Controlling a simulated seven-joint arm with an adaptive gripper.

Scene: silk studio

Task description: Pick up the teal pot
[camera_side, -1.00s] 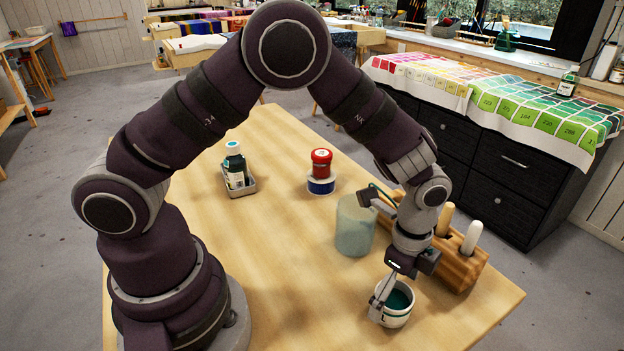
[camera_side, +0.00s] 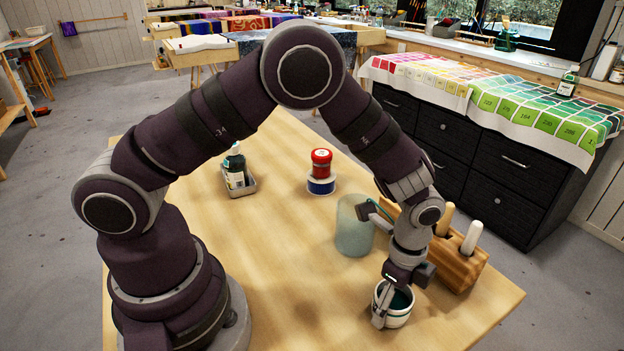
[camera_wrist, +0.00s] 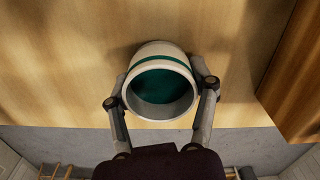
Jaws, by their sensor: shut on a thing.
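The teal pot (camera_side: 399,319) is a small white pot with a teal band and teal inside. It is near the front right of the table in the side view. My gripper (camera_side: 391,303) is shut on it, with one finger seen against its near side. In the wrist view the pot (camera_wrist: 160,60) has its open mouth toward the camera, and my gripper's fingers (camera_wrist: 162,92) are on its two opposite sides. I cannot tell whether its base touches the table.
A wooden block (camera_side: 462,270) with upright handles stands close behind the pot on the right. A pale translucent cylinder (camera_side: 353,230) stands behind my gripper. The table's middle (camera_side: 285,240) is clear.

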